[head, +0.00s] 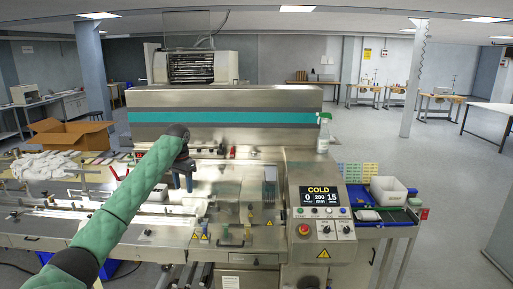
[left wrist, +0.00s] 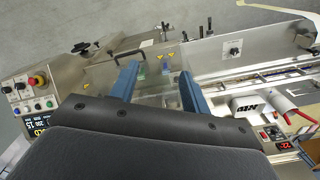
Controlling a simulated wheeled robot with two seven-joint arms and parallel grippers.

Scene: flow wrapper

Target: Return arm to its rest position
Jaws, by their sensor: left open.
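My left arm (head: 125,207), in a green quilted sleeve, reaches in from the lower left of the head view. My left gripper (head: 183,183) is over the middle of the flow wrapper (head: 240,180), pointing down. In the left wrist view, its two blue fingers (left wrist: 156,88) are spread apart with nothing between them. Below them show the machine's clear cover and metal deck. Whether the fingertips touch anything cannot be told. My right gripper is not in view.
The control panel (head: 320,205) reads COLD. A spray bottle (head: 323,135) stands on the machine. A cardboard box (head: 70,134) and white items (head: 45,165) are at the left. Open floor lies at the right.

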